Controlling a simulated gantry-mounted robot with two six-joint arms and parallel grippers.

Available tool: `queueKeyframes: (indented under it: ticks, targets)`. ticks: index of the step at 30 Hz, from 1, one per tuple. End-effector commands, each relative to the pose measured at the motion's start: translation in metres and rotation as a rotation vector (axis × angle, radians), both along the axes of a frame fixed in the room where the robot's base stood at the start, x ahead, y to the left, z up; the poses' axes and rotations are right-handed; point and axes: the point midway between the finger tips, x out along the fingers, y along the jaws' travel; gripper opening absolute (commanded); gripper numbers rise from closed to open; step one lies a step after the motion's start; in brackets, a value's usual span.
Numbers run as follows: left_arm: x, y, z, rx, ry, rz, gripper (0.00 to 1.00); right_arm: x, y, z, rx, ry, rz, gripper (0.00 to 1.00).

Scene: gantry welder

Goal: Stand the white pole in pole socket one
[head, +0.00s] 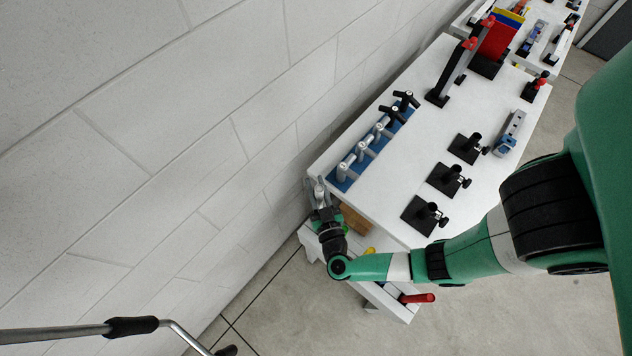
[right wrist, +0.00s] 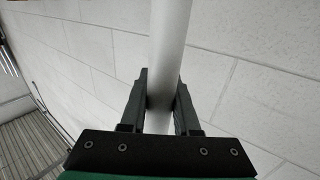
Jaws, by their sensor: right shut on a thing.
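My right gripper (right wrist: 163,88) is shut on the white pole (right wrist: 172,35), which runs between its two fingers and out of the top of the right wrist view. In the head view the right gripper (head: 320,196) is beside the near left end of the white table; the pole cannot be made out clearly there. Three black sockets on square plates, a far one (head: 468,147), a middle one (head: 448,180) and a near one (head: 425,214), stand in a row on the table, empty. I cannot read which is number one. My left gripper is not in view.
A blue rack (head: 344,184) with several grey and black T-handled tools lies along the wall side of the white table (head: 415,130). A black stand (head: 437,97) and red panel (head: 497,38) are farther back. A lower bench with a red-handled tool (head: 418,298) is in front.

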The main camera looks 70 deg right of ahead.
Motion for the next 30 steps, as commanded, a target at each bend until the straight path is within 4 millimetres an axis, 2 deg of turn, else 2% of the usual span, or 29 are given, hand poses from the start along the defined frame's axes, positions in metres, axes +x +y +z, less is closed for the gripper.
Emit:
queueKeyframes:
  ticks: [1,7,22,26,29,30]
  targets:
    - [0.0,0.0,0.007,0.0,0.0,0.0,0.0,0.0,0.0,0.011,0.001,-0.003,0.0,0.0]
    - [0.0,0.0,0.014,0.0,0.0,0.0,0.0,0.0,0.0,0.027,-0.001,-0.001,0.001,0.0]
    - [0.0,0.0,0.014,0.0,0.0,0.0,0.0,0.002,0.004,0.028,-0.001,-0.001,0.015,0.0]
    - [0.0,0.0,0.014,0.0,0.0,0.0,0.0,0.012,0.03,0.029,0.0,-0.001,0.098,0.0]
    - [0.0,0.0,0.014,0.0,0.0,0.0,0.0,0.027,0.068,0.039,0.001,-0.004,0.222,0.0]
    - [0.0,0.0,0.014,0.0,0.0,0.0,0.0,0.034,0.087,0.043,0.001,-0.004,0.287,0.0]
